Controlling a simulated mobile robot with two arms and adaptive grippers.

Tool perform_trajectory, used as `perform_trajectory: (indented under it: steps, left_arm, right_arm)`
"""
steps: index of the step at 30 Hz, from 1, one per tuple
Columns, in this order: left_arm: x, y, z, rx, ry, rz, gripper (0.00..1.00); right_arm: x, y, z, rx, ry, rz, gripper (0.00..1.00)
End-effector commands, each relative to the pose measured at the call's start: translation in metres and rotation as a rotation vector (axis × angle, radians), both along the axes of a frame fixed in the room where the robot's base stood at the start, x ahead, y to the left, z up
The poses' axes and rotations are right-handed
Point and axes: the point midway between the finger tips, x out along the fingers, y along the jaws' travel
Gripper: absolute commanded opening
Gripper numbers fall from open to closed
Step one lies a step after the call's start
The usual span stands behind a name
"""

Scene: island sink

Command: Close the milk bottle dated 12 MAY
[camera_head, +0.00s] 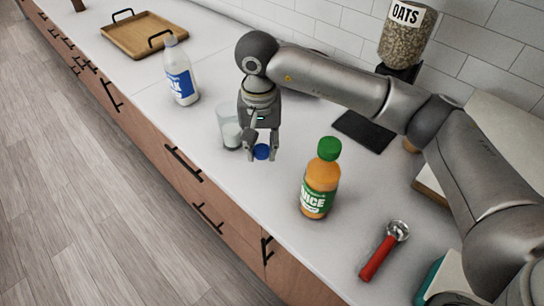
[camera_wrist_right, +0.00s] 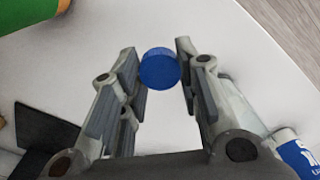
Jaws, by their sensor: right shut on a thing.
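A blue cap (camera_head: 262,152) is pinched between the fingertips of my right gripper (camera_head: 262,150), which points down close over the counter. In the right wrist view the cap (camera_wrist_right: 159,69) sits between the two fingertips of my gripper (camera_wrist_right: 160,68). I cannot tell whether the cap touches the counter. A milk bottle (camera_head: 183,86) with a blue label stands upright to the left and farther back, with no blue cap on its neck. Part of its label (camera_wrist_right: 300,156) shows in the right wrist view. No date is readable. My left gripper is not in view.
A glass (camera_head: 230,128) stands just left of my right gripper. A juice bottle (camera_head: 320,180) with a green cap stands to the right, near a red-handled tool (camera_head: 381,254). A wooden tray (camera_head: 143,36), a dark mat (camera_head: 364,131) and an oats dispenser (camera_head: 407,38) are farther back.

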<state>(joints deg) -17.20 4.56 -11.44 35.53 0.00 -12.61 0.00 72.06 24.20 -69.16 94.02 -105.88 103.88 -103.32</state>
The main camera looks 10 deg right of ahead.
Motion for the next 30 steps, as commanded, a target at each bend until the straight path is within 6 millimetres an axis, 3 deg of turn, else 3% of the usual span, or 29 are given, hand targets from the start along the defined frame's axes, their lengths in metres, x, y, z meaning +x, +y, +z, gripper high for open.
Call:
perform_trajectory:
  steps: [2, 6, 13, 19, 30]
  left_arm:
    - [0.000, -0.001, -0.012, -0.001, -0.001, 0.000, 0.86]
    - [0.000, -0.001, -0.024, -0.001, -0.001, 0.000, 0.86]
    - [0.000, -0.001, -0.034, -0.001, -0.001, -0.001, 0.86]
    - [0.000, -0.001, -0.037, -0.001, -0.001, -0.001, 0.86]
    - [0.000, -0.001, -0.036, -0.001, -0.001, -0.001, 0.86]
  right_arm:
    - [-0.008, 0.016, 0.017, 0.002, -0.008, 0.007, 0.23]
    - [-0.027, 0.046, 0.032, 0.002, -0.005, 0.007, 0.23]
    - [-0.047, 0.079, 0.051, 0.001, -0.001, 0.003, 0.23]
    - [-0.054, 0.089, 0.057, 0.000, 0.000, 0.000, 0.23]
    - [-0.055, 0.090, 0.058, 0.000, 0.001, -0.001, 0.23]
